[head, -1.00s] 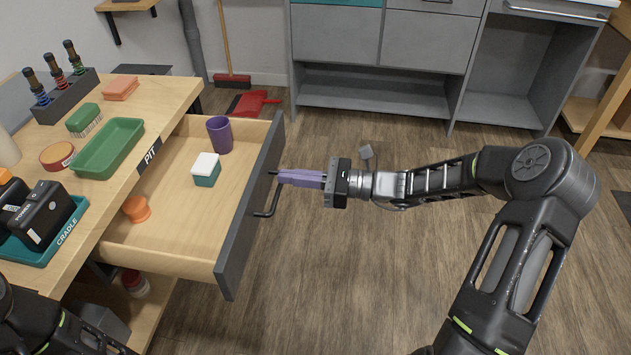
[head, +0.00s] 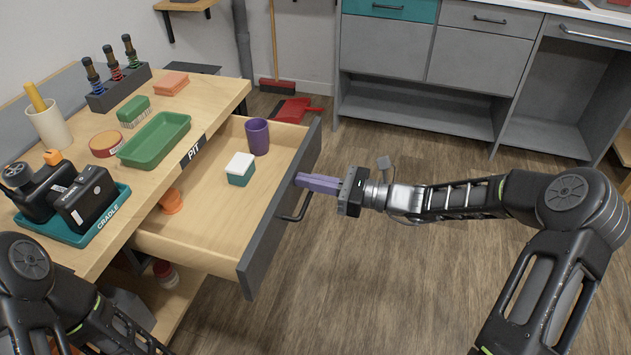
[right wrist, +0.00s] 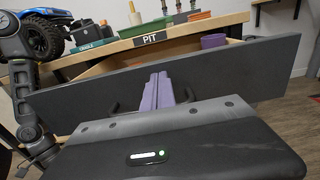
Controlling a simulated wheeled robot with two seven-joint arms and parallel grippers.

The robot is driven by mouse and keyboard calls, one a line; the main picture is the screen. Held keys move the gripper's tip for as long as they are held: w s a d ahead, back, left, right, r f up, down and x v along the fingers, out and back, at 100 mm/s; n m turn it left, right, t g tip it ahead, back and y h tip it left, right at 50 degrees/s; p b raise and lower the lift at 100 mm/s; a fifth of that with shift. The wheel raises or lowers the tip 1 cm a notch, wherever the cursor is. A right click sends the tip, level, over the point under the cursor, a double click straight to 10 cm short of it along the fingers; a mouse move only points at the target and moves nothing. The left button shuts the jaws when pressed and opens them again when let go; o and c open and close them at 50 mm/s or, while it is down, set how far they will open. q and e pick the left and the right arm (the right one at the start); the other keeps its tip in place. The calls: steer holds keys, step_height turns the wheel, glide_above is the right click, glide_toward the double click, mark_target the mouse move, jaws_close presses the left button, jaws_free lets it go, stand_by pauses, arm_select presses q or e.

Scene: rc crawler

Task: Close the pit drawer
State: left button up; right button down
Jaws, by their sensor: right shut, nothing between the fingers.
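The pit drawer (head: 262,232) stands open below the workbench's PIT label (head: 193,150). Its dark grey front faces right and carries a black bar handle (head: 298,208). My right gripper (head: 302,180) is shut and empty. Its purple fingers point left and their tips meet the drawer front beside the handle; exact contact is hard to tell. In the right wrist view the purple fingers (right wrist: 157,92) lie against the front between the handle's two ends. Inside the drawer are a purple cup (head: 257,136), a white-lidded teal box (head: 240,170) and an orange piece (head: 171,201).
Grey cabinets (head: 420,60) stand at the back. The wooden floor right of the drawer is clear. A red dustpan (head: 295,108) lies behind.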

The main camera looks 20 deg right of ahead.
steer(key=b, duration=0.1)
glide_above(220, 183)
steer(key=shift+s, duration=0.1)
steer(key=shift+w+a, duration=0.35)
arm_select(q)
steer(key=shift+f, duration=0.6)
arm_select(e)
steer(key=shift+r, duration=0.15)
steer(key=shift+r, duration=0.15)
